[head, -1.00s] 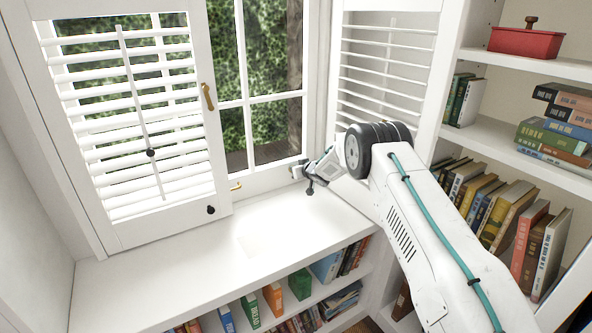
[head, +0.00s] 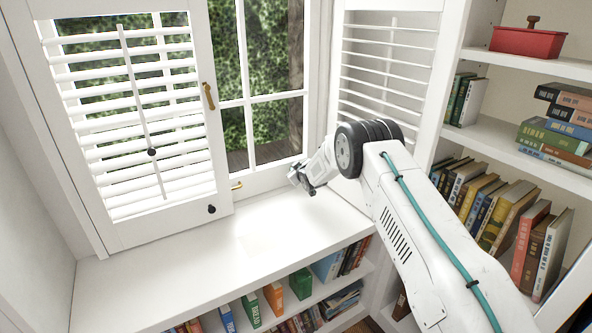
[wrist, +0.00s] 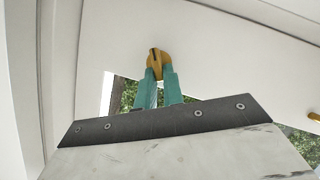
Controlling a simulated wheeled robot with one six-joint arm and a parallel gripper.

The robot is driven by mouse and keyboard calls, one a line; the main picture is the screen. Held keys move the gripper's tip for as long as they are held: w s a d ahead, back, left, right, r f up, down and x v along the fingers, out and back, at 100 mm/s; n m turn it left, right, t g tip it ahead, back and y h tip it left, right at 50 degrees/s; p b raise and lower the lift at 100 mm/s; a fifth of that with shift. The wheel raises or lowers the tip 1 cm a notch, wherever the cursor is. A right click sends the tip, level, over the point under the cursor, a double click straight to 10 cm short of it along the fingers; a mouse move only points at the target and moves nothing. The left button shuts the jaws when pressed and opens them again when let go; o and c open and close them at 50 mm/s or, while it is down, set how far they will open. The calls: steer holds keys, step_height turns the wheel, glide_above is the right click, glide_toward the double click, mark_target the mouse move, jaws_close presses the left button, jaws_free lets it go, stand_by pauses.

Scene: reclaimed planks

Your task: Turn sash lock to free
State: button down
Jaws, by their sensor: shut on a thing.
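The sash lock (wrist: 156,58) is a brass-coloured fitting on the white window frame, at the upper middle of the wrist view. The teal fingers of my gripper (wrist: 160,76) are closed on it, one on each side. Its lower part is hidden between the fingertips, so I cannot tell its exact angle. In the head view my gripper (head: 302,181) is at the lower right corner of the window, just above the white sill, and the lock there is hidden behind it.
A louvred shutter (head: 130,120) stands left of the window, another on the right. Brass fittings show on the window's upright (head: 209,96) and bottom rail (head: 237,185). The white sill (head: 190,245) is clear. Bookshelves stand at right and below the sill.

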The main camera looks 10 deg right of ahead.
steer(key=n, duration=0.1)
steer(key=n+t+h, duration=0.1)
steer(key=n, duration=0.1)
steer(key=f+n+t+h, duration=0.1)
steer(key=shift+s+a+n, duration=0.15)
steer(key=shift+a+n, duration=0.25)
steer(key=n+t, duration=0.1)
steer(key=n, duration=0.1)
steer(key=f+n+t+h, duration=0.1)
steer(key=n, duration=0.1)
steer(key=shift+a+n, duration=0.15)
steer(key=shift+n, duration=0.25)
stand_by(0.3)
steer(key=c, duration=1.5)
jaws_free()
steer(key=shift+s, duration=0.1)
steer(key=s, duration=0.7)
steer(key=shift+s+a, duration=0.3)
steer(key=shift+s, duration=0.05)
